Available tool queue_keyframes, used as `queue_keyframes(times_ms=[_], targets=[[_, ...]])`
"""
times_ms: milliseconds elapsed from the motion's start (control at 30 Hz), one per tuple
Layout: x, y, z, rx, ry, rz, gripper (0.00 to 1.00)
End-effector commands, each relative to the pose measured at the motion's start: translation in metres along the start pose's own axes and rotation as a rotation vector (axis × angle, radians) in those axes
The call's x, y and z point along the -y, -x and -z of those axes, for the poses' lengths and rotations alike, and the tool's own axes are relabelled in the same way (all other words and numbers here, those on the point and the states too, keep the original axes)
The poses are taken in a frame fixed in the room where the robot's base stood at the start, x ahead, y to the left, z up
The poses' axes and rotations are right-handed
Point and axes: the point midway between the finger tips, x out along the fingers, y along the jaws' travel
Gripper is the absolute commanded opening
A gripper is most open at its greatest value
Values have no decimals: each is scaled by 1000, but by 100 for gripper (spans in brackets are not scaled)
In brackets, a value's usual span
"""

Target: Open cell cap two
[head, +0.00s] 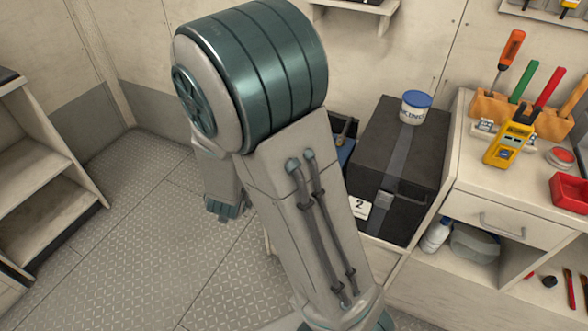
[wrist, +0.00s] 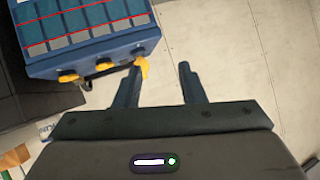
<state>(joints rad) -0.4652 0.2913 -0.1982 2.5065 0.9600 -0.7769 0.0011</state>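A blue battery (wrist: 90,30) shows in the wrist view at upper left, its top marked with a grid and red lines. Along its near edge are three yellow caps: a left one (wrist: 67,76), a middle one (wrist: 104,64) and a right one (wrist: 141,67). I cannot read numbers on them. My gripper (wrist: 161,66) is open, with nothing seen between its fingers. Its left fingertip overlaps or lies close to the right yellow cap; I cannot tell whether they touch. In the head view only a sliver of the blue battery (head: 345,152) shows; my arm hides the rest.
A black box (head: 395,165) with a strap stands right of my arm, a blue-lidded tub (head: 416,107) on top. A bench (head: 505,190) at right holds a yellow meter (head: 508,143), a tool rack (head: 530,115) and a red tray (head: 569,193). The floor at left is clear.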

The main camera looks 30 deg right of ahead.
Motion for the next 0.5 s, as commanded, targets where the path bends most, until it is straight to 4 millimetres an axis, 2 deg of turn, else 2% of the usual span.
queue_keyframes(times_ms=[33, 133, 300, 500], targets=[[-16, -18, -25, -65, 18, -53, 36], [-41, -29, -38, -219, 51, -150, 36], [-69, -30, -47, -438, 122, -268, 36], [-80, -24, -47, -559, 170, -322, 36]])
